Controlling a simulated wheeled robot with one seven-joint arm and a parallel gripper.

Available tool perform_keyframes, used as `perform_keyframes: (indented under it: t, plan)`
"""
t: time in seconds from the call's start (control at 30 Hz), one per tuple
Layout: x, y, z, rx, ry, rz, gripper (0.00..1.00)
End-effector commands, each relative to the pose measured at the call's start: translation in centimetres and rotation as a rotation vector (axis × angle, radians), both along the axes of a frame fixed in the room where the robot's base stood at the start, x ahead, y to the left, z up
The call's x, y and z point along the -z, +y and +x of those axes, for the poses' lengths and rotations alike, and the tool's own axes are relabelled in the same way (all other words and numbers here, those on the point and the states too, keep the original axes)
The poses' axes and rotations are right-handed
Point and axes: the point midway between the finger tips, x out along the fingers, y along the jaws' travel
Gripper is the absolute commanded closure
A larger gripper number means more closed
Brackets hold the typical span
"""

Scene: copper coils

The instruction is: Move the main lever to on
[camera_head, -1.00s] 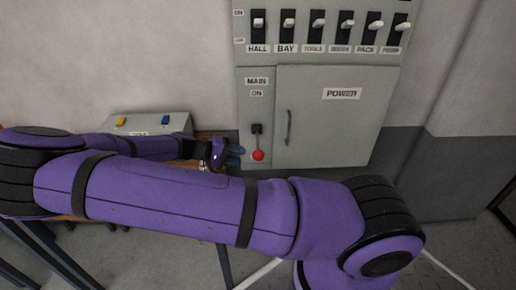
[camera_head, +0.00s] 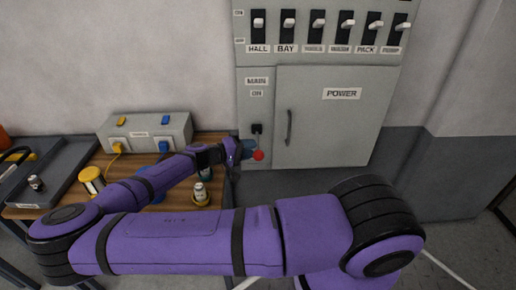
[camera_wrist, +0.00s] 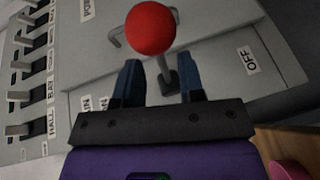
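The main lever has a red ball knob (camera_head: 258,155) on a short dark stem under the MAIN and ON labels; in the head view the knob hangs below its pivot. In the wrist view the red knob (camera_wrist: 151,27) is close to the camera, and the grey stem (camera_wrist: 164,68) runs from it to a dark slot. My gripper (camera_head: 247,149) is at the panel's left edge, beside the lever. In the wrist view my gripper (camera_wrist: 160,80) is open, with a blue finger on each side of the stem. I cannot tell whether either touches it.
The OFF label (camera_wrist: 247,60) shows at the right of the wrist view. A POWER door (camera_head: 335,120) with a handle (camera_head: 289,128) is right of the lever. A row of switches (camera_head: 318,22) is above. A wooden table (camera_head: 215,188) with a grey box (camera_head: 145,130) stands left.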

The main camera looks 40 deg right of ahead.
Motion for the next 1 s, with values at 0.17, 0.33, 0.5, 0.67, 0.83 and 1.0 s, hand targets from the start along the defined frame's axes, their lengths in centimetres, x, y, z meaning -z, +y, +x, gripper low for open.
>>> perform_keyframes:
  t: [0.17, 0.33, 0.5, 0.67, 0.83, 1.0]
  plan:
    - [0.4, -2.3, -0.5, 0.002, 0.0, -0.001, 0.64]
    - [0.5, -3.2, -0.7, 0.0, 0.0, 0.0, 0.64]
    - [0.6, -3.4, -0.7, -0.001, 0.0, 0.001, 0.64]
    - [0.6, -3.4, -0.7, -0.001, 0.001, 0.001, 0.71]
    - [0.6, -3.4, -0.7, 0.0, 0.001, 0.0, 1.0]
    - [0.6, -3.4, -0.7, 0.001, 0.002, 0.002, 1.0]
